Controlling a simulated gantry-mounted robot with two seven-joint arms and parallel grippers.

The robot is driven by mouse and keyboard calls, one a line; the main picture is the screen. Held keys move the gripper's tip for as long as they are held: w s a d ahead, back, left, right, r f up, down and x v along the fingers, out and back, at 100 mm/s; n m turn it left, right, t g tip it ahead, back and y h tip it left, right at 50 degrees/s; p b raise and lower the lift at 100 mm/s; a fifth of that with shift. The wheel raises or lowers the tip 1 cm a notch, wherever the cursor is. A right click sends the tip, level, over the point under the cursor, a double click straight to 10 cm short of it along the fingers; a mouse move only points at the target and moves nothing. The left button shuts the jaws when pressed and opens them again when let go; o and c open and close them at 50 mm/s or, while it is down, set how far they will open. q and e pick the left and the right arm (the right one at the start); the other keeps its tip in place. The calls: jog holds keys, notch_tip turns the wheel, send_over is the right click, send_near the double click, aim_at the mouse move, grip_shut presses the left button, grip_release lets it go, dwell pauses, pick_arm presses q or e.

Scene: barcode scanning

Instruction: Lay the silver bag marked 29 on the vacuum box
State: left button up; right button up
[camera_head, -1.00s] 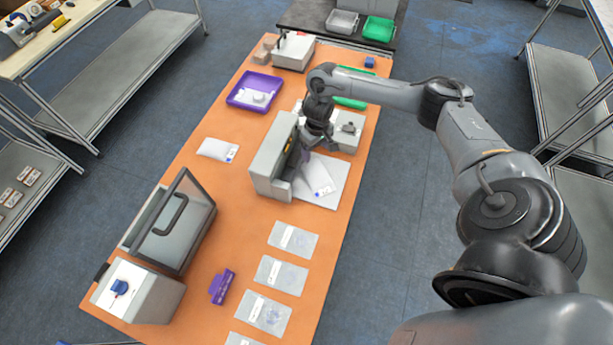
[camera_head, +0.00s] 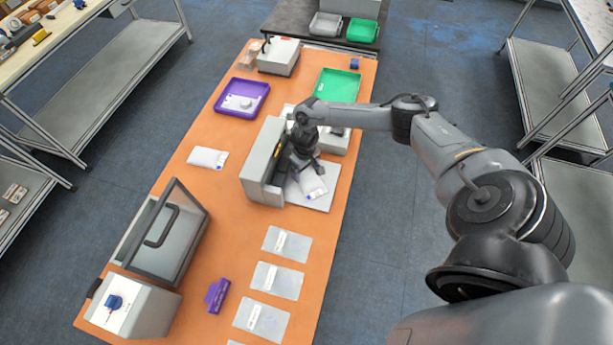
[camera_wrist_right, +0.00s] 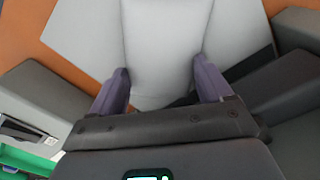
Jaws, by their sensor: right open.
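A pale silver bag (camera_head: 312,187) with a blue mark and a label lies on the flat plate of a grey machine (camera_head: 261,165). The number on it is too small to read. My right gripper (camera_head: 304,172) is low over the bag. In the right wrist view its purple fingers (camera_wrist_right: 160,82) are apart, with the pale bag (camera_wrist_right: 163,45) between and beyond them; contact is unclear. A boxy unit with a tilted, dark-framed clear lid (camera_head: 170,235) stands at the front left. I cannot tell which unit is the vacuum box. My left gripper is not in view.
A similar white bag (camera_head: 208,157) lies left of the machine. Several clear flat bags (camera_head: 287,244) line the right side of the orange table. A purple tray (camera_head: 241,115) and a green tray (camera_head: 338,85) stand farther back. A purple item (camera_head: 217,296) lies at the front.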

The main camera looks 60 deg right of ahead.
jog(key=c, duration=1.3)
jog(key=shift+r, duration=0.15)
